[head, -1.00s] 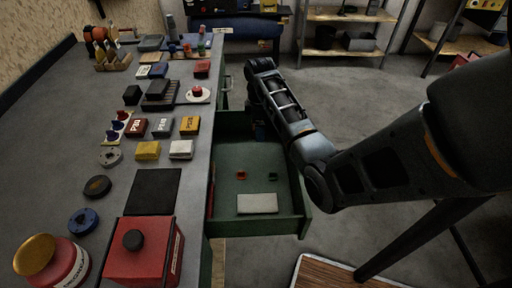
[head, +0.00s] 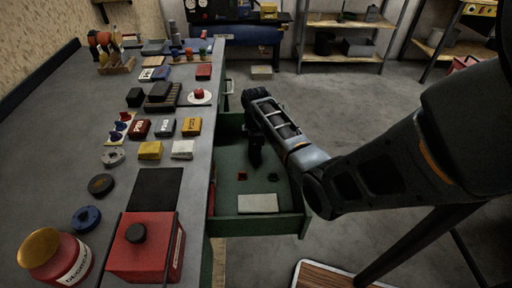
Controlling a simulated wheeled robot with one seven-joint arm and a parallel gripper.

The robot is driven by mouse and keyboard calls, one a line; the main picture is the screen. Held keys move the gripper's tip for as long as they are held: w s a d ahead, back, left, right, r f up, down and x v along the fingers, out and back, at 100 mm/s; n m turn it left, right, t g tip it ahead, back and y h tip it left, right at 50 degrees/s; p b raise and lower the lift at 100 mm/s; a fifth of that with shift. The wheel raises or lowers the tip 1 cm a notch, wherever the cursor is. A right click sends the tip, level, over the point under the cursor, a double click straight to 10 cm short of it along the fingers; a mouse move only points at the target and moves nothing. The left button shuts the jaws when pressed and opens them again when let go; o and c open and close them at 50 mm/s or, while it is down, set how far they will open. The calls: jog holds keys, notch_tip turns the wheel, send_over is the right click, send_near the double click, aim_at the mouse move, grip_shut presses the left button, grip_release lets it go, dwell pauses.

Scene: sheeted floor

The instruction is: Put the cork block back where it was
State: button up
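I cannot pick out a cork block for certain. My gripper (head: 255,156) hangs down inside the open green drawer (head: 292,226), towards its back. The gripper is small and dark here, so I cannot tell whether its fingers are open or shut, or whether they hold anything. A pale flat block (head: 258,203) lies in the front part of the drawer. A small red piece (head: 242,176) and a small dark green piece (head: 273,177) lie on the drawer floor between the gripper and the pale block. My arm hides part of the drawer's right side.
The grey workbench (head: 60,150) on the left holds a red box (head: 146,250), a black mat (head: 155,188), a yellow block (head: 150,150), a whitish block (head: 183,150) and several small boxes. A pale flat object (head: 261,72) lies on the floor behind.

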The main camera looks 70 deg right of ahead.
jog(key=shift+s+a+f, duration=0.1)
jog(key=shift+s+f, duration=0.05)
jog(key=shift+f, duration=0.5)
jog(key=o, duration=1)
jog(key=shift+f+b, duration=0.2)
jog(key=shift+b, duration=0.1)
jog(key=shift+o, duration=0.2)
jog(key=shift+r, duration=0.1)
notch_tip(320, 180, up, 14)
jog(key=p, duration=0.1)
